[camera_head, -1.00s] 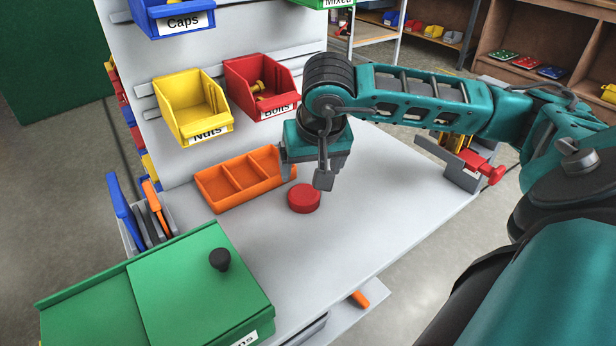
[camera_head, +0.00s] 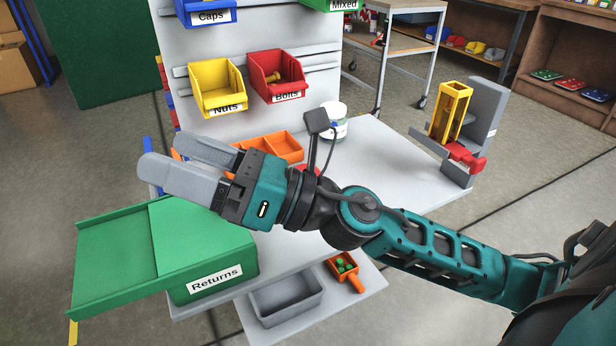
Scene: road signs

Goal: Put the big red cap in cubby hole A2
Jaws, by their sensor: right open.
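The big red cap (camera_head: 309,168) lies on the grey workbench top (camera_head: 375,165). Only a thin red sliver of it shows behind my right wrist. My right gripper (camera_head: 164,153) is open and empty, with its two grey fingers pointing left above the green Returns box. It is well to the left of the cap and apart from it. A brown wooden shelf (camera_head: 548,88) stands at the far right. No A2 label can be read, so I cannot tell where that cubby hole is. My left gripper is out of view.
An orange divided tray (camera_head: 287,147) and a white-lidded jar (camera_head: 334,124) stand behind my wrist. The green Returns box (camera_head: 205,255) is below the gripper. Yellow Nuts (camera_head: 218,90) and red Bolts (camera_head: 277,75) bins hang on the back panel. A yellow-and-grey fixture (camera_head: 470,125) stands at right.

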